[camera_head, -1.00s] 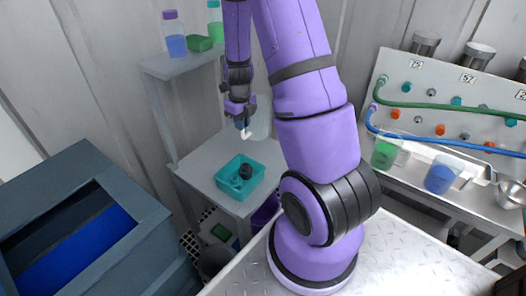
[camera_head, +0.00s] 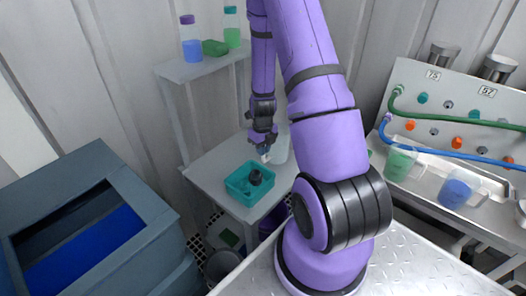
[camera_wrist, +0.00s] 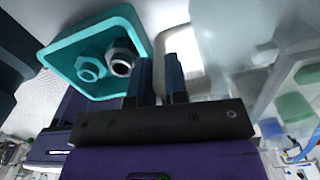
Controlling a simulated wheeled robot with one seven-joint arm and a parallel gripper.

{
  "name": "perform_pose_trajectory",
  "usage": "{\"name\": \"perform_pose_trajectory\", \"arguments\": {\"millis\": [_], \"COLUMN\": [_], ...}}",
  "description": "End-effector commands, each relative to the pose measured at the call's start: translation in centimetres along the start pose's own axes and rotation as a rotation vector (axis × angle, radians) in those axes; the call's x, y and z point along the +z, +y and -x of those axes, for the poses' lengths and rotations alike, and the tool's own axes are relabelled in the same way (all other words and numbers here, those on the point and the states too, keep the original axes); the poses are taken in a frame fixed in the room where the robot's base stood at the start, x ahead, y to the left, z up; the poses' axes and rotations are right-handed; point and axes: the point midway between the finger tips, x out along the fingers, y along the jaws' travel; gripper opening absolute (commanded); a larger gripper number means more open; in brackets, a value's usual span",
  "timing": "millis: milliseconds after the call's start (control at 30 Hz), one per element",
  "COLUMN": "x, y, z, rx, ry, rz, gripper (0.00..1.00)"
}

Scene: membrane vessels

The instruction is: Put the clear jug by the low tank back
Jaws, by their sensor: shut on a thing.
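My gripper (camera_head: 264,150) is shut on the pale handle (camera_wrist: 182,48) of a clear jug (camera_head: 279,149), which looks empty. The jug is upright over the back right of a low grey side table (camera_head: 208,176); I cannot tell whether its base touches the top. In the wrist view the handle is between the dark fingers (camera_wrist: 161,80), and the see-through jug body (camera_wrist: 232,38) is to their right. A blue-grey tank (camera_head: 150,225) with blue inside stands low at the left, apart from the jug.
A teal tray (camera_head: 237,190) with dark and teal fittings sits on the side table, close to my gripper. A shelf (camera_head: 185,71) with bottles is above. At the right, a bench holds jugs of green (camera_head: 399,164) and blue liquid (camera_head: 455,192) below a hose panel.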

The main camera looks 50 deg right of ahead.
Motion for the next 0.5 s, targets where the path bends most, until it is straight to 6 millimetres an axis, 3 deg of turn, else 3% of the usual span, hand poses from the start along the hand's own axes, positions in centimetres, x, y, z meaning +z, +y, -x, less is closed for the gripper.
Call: {"name": "perform_pose_trajectory", "arguments": {"millis": [100,467,500], "x": [-0.01,0.03,0.03], "y": [0.10,0.08,0.08], "z": [-1.23,-1.51,-1.57], "rx": [0.002,0.001,0.001], "ry": [0.001,-0.001,-0.001], "rz": [0.001,0.001,0.001], "gripper": [0.00,0.00,0.16]}}
